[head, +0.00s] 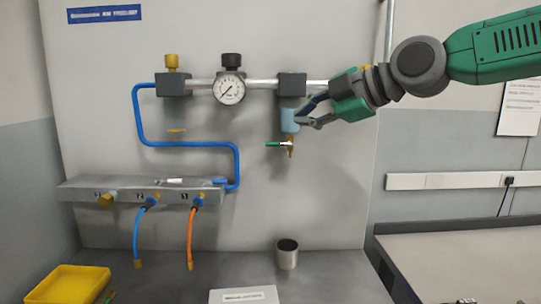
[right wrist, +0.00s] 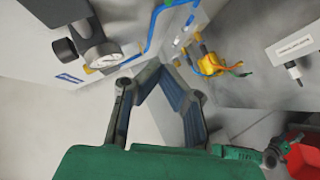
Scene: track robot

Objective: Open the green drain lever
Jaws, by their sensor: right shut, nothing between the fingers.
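The green drain lever (head: 277,144) sticks out to the left, roughly level, from a brass drain valve (head: 290,147). The valve hangs under the pale blue bowl (head: 289,120) of the right-hand unit on the panel. My right gripper (head: 304,119) reaches in from the right, with its fingertips beside the bowl, above and right of the lever. Whether it touches the bowl is unclear. In the right wrist view its fingers (right wrist: 158,70) come together with nothing between them. The lever cannot be made out in that view. My left gripper does not show in the head view.
A pressure gauge (head: 230,88) sits on the pipe left of the bowl. A grey manifold (head: 75,187) with blue and orange hoses is lower left. A metal cup (head: 287,254) stands on the bench below the valve. A yellow tray (head: 66,285) is at front left.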

